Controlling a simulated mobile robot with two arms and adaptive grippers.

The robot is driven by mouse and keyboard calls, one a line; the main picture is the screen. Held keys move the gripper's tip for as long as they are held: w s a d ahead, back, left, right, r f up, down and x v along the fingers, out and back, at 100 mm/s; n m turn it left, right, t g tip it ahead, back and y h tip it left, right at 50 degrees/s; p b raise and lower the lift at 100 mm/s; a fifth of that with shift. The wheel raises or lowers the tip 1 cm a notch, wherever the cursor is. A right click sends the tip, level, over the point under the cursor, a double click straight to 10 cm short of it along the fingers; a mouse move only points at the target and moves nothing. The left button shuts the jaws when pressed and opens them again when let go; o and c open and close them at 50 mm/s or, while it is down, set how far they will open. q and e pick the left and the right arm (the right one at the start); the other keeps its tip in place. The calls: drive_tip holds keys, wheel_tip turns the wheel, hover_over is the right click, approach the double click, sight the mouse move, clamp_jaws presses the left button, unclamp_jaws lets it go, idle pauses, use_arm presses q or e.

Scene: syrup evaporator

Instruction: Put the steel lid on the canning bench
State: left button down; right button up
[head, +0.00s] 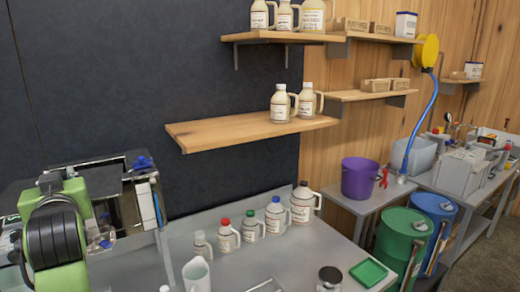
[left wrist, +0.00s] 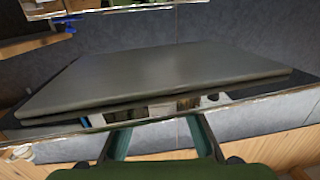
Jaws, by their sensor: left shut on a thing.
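The steel lid (left wrist: 160,75) is a wide, flat grey plate that fills the middle of the left wrist view, seen nearly edge-on. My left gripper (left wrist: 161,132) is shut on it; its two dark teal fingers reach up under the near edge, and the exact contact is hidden. In the head view my green and black left wrist is at the far left, in front of shiny steel panels; I cannot clearly tell the lid from these there. The canning bench appears to be the grey steel table (head: 315,240) right of the left arm. My right gripper is not in view.
Several jugs with coloured caps (head: 274,216) line the bench's back. A white pitcher (head: 197,273), a jar (head: 329,279) and a green tray (head: 368,272) stand nearer. A wooden shelf (head: 245,132) overhangs the back. The bench's middle has bare room.

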use_arm(q)
drive_tip(key=s+d+f+m+t+h, duration=0.1)
drive_tip(key=s+d+f+m+h, duration=0.2)
drive_tip(key=d+f, duration=0.8)
drive_tip(key=s+d+f+m+t+h, duration=0.2)
drive_tip(key=s+d+f+m+h, duration=0.2)
drive_tip(key=s+d+f+h, duration=0.3)
drive_tip(key=s+d+f, duration=0.3)
drive_tip(key=d+f, duration=0.2)
drive_tip(key=shift+s+d+f+m+t+h, duration=0.2)
drive_tip(key=shift+d+m+t+h, duration=0.1)
drive_tip(key=shift+d+h, duration=0.1)
drive_tip(key=shift+a, duration=0.1)
drive_tip(key=d+r+m+g+h, duration=0.2)
drive_tip(key=d+m+g+h, duration=0.7)
drive_tip(key=d+m+h, duration=0.3)
drive_tip(key=d+h, duration=0.3)
drive_tip(key=d, duration=0.2)
drive_tip(key=shift+m+g+h, duration=0.3)
drive_tip(key=shift+r+m+g, duration=0.1)
drive_tip(key=shift+m+g, duration=0.2)
drive_tip(key=shift+m, duration=0.1)
